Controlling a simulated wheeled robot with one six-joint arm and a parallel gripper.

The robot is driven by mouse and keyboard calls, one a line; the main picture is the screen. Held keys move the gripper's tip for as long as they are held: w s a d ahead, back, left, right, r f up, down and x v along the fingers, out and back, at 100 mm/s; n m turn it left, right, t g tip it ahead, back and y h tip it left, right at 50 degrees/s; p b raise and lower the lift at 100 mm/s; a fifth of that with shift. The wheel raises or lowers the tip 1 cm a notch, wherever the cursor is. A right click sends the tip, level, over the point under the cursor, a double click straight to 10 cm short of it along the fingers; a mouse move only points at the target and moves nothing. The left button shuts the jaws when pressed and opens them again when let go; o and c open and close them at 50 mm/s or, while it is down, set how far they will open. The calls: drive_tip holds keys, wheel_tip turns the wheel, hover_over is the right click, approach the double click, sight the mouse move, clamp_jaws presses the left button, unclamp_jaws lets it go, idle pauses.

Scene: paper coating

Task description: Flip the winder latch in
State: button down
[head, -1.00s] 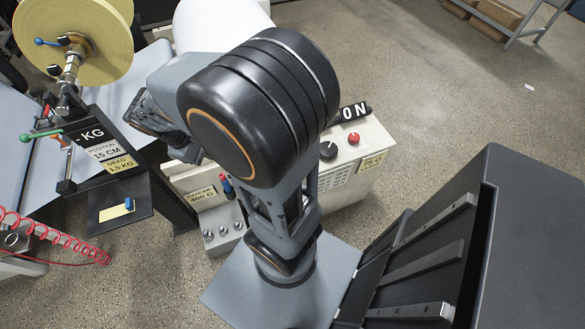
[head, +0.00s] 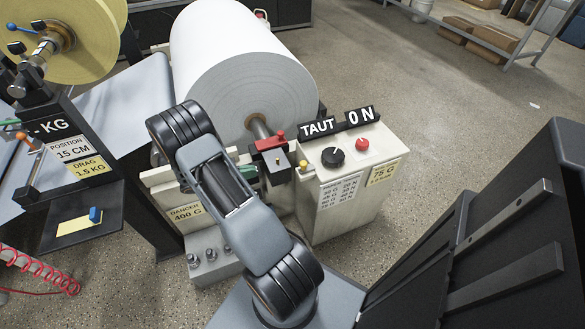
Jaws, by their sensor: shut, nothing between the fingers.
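The large white paper roll (head: 225,70) sits on a shaft (head: 258,126) at the top middle. Beside the shaft end, a red latch-like piece (head: 270,141) lies across a dark block (head: 275,160) with a small brass knob. I cannot tell for sure whether this is the winder latch, or whether it is in or out. My arm (head: 228,200) stands in front, left of that block, and its upper joint overlaps the roll's lower left. My gripper is not visible; the arm hides it.
A cream control box (head: 345,190) with a black dial, red button and "TAUT 0 N" sign (head: 338,121) stands right of the latch. A dark panel (head: 500,230) fills the lower right.

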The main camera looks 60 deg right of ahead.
drive_tip(key=b, duration=0.3)
approach(307, 166)
drive_tip(key=x, duration=0.5)
drive_tip(key=shift+w+d+r, duration=0.2)
drive_tip(key=shift+d+r, duration=0.05)
drive_tip(key=shift+d, duration=0.1)
